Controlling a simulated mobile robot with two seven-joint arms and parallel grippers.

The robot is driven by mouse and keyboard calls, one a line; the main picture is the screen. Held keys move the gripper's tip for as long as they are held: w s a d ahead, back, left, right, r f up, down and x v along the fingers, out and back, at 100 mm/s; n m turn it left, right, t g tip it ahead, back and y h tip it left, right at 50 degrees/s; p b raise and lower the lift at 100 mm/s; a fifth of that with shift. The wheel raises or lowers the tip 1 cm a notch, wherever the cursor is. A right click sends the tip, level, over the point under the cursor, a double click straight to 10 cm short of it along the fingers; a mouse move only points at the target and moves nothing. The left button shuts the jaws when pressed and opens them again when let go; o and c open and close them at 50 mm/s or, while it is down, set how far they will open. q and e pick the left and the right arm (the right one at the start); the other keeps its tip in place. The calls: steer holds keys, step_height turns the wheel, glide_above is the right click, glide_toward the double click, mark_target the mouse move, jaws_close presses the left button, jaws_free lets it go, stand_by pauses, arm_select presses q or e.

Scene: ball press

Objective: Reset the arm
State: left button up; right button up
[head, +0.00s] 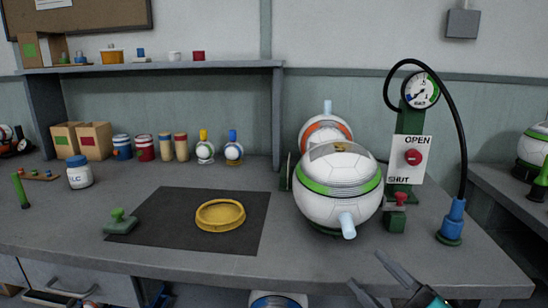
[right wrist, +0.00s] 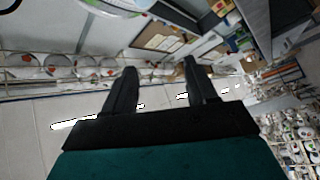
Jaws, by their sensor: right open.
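My right gripper (head: 366,269) comes in at the bottom right of the head view, at the table's front edge and below the ball press. Its two fingers are spread apart with nothing between them. The right wrist view also shows the open right gripper (right wrist: 159,65), with walls, shelves and a noticeboard beyond its fingers. A white ball with a green band (head: 338,190) sits on the table, apart from the gripper. The press post carries a gauge (head: 421,91) and an OPEN/SHUT panel with a red knob (head: 413,157). My left gripper is not in view.
A yellow ring (head: 220,215) lies on a dark mat (head: 180,240). A blue hose fitting (head: 453,218) stands at the right, and a red-topped green block (head: 397,212) stands beside the ball. Jars and boxes line the back.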

steer(key=s+a+f+m+g+h, duration=0.1)
steer(key=s+f+m+g+h, duration=0.15)
steer(key=s+f+m, duration=0.4)
steer(key=s+f+m+g+h+p, duration=0.1)
steer(key=s+f+m+g+h, duration=0.2)
steer(key=f, duration=0.6)
steer(key=s+a+f+m+g+h, duration=0.1)
steer(key=s+f+m+g+h, duration=0.15)
steer(key=f+m, duration=0.45)
arm_select(q)
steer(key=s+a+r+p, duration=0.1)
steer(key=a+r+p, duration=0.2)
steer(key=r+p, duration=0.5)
steer(key=p, duration=0.4)
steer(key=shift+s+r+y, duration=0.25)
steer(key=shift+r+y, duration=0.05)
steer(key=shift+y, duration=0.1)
arm_select(e)
steer(key=s+d+r+n+t+h, duration=0.1)
steer(key=d+r, duration=0.2)
steer(key=r, duration=0.4)
steer(key=shift+s+r+h, duration=0.15)
steer(key=shift+s+h, duration=0.1)
steer(key=shift+h, duration=0.15)
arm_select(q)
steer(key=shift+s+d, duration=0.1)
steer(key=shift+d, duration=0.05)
arm_select(e)
steer(key=shift+d+n, duration=0.1)
steer(key=shift+n, duration=0.15)
